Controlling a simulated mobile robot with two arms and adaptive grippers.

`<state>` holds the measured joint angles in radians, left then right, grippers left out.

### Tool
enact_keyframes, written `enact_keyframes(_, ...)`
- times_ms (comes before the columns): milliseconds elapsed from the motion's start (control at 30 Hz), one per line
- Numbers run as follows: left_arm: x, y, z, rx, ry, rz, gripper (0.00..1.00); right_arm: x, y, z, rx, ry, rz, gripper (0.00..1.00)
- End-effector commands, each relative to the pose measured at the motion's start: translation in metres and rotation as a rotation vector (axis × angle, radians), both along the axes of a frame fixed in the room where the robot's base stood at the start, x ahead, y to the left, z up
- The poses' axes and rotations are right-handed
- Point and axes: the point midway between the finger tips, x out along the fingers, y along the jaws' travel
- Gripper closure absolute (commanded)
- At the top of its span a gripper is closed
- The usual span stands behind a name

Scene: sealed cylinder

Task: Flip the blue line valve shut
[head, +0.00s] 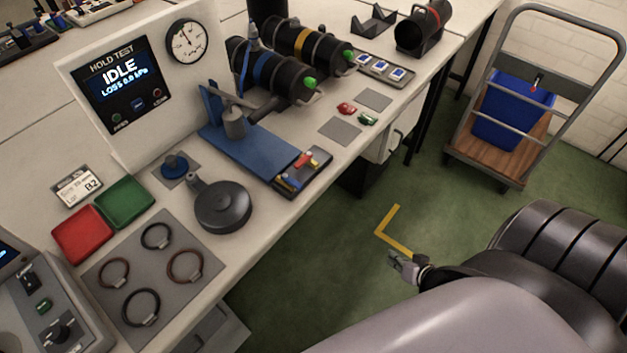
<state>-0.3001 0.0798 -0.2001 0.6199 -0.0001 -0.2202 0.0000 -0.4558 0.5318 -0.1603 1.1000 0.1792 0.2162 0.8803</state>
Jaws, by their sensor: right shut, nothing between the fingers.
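A dark block (318,165) with small red, yellow and blue parts sits at the front end of a blue fixture (245,150) on the bench. The blue part (290,183) looks like a small lever; it is too small to tell its position. Which part is the blue line valve I cannot tell for certain. My right gripper (394,262) is shut and empty over the green floor, to the right of the bench and apart from everything on it. My left gripper is not in view.
Black cylinders with blue (265,72) and yellow (300,38) bands lie behind the fixture. A hold test panel (125,92) reads IDLE. A round black part (222,206), a red tray (82,234) and a ring mat (190,232) lie nearer.

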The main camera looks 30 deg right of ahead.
Motion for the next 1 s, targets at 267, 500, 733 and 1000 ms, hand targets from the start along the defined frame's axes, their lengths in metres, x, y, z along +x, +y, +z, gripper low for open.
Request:
enact_keyframes(267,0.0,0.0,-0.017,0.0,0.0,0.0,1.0,0.096,0.002,0.169,0.541,-0.361,-0.004,1.0)
enact_keyframes(500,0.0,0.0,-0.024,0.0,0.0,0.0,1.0,0.117,0.055,0.273,1.0,-0.39,0.097,1.0)
enact_keyframes(733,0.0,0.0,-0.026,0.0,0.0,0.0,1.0,0.117,0.076,0.307,1.171,-0.356,0.136,1.0)
enact_keyframes(1000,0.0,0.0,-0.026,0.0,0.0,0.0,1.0,0.117,0.077,0.308,1.177,-0.356,0.136,1.0)
